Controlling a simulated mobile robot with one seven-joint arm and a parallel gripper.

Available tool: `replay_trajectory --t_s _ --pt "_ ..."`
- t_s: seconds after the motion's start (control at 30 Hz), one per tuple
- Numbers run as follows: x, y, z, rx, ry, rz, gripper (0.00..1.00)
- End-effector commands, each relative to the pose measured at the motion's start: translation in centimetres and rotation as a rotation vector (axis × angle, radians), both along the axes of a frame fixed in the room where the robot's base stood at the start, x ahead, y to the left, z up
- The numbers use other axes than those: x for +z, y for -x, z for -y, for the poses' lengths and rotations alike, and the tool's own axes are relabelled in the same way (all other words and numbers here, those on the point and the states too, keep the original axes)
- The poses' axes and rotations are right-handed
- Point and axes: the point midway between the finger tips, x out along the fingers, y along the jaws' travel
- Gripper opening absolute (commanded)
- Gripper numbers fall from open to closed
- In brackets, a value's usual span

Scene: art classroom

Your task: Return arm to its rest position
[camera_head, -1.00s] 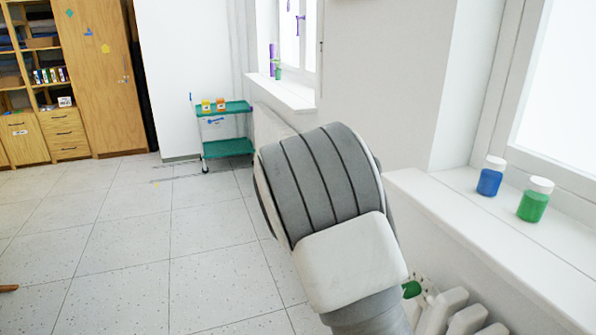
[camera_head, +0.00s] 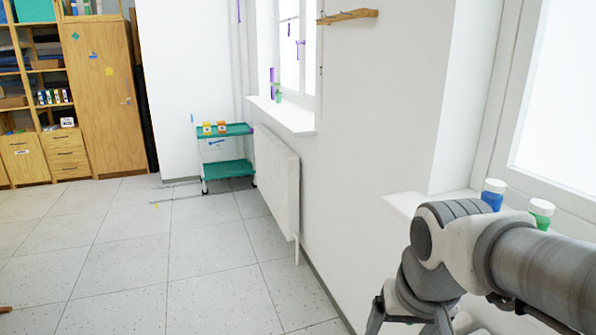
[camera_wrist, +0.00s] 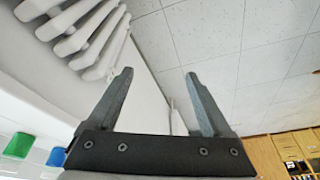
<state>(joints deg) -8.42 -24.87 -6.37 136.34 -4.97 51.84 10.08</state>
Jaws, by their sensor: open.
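My arm (camera_head: 470,245) reaches in from the right edge of the head view, bent, with its grey and white links in front of the window sill. My gripper (camera_head: 408,328) hangs below it at the bottom edge, its fingertips partly cut off. In the wrist view my gripper (camera_wrist: 159,74) has two dark fingers spread wide apart with nothing between them.
A white sill (camera_head: 405,203) holds a blue jar (camera_head: 493,194) and a green jar (camera_head: 541,212), close behind my arm. A radiator (camera_wrist: 82,38) is near the gripper. A green cart (camera_head: 228,170) stands farther off.

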Motion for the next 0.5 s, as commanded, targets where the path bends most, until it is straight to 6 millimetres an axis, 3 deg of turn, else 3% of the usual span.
replay_trajectory --t_s 0.1,0.37,0.4,0.5 --pt "1.4 1.9 -0.1 0.031 -0.002 0.079 0.84" --pt "3.1 5.0 -0.4 0.087 0.03 0.212 0.84" --pt "4.9 4.8 -0.4 0.09 0.028 0.205 0.84" --pt "7.0 4.8 -0.4 0.09 0.026 0.201 0.84"
